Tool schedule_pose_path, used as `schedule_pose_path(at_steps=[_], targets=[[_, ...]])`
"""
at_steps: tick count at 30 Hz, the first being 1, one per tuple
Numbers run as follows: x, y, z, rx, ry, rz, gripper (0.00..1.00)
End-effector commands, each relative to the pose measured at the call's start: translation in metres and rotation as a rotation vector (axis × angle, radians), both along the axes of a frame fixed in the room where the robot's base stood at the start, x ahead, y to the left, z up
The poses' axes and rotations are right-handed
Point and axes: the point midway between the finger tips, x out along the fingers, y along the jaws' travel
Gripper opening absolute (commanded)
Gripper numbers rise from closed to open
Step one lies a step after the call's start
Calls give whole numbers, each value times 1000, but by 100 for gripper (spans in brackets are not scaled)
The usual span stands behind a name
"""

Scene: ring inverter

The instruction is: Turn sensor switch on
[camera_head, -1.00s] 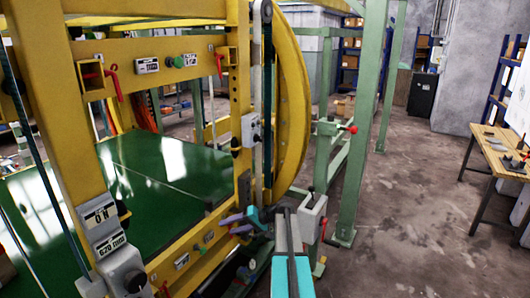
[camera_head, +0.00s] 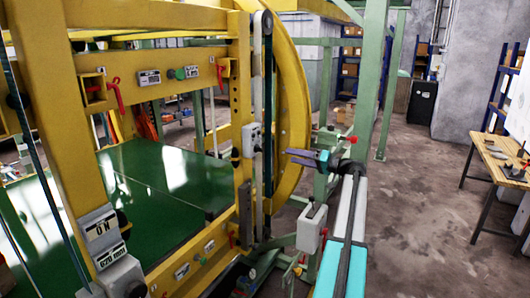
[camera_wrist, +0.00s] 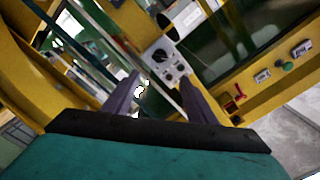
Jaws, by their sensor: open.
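A light grey control box (camera_head: 251,140) with dark knobs is mounted on the yellow upright post beside the big ring. A similar box (camera_wrist: 163,62) with dark round knobs shows in the wrist view, just beyond the space between my fingertips. I cannot read which control is the sensor switch. My gripper (camera_head: 298,157) has purple-grey fingers pointing left toward the post, to the right of the box and apart from it. In the wrist view my gripper (camera_wrist: 160,84) is open, with nothing between its fingers.
The yellow frame (camera_head: 175,65) carries a green button (camera_head: 180,74) and red levers. A green post (camera_head: 365,90) rises behind my arm. A wooden table (camera_head: 497,158) is at the right, with clear floor before it.

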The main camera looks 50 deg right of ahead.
Motion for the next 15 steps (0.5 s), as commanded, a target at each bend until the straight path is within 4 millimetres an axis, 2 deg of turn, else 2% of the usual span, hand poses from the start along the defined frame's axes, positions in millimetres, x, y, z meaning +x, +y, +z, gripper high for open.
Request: schedule_pose_path(at_steps=[8, 15], targets=[[6, 1, 0, 1, 1, 1, 52], [27, 7, 1, 1, 2, 1, 52]])
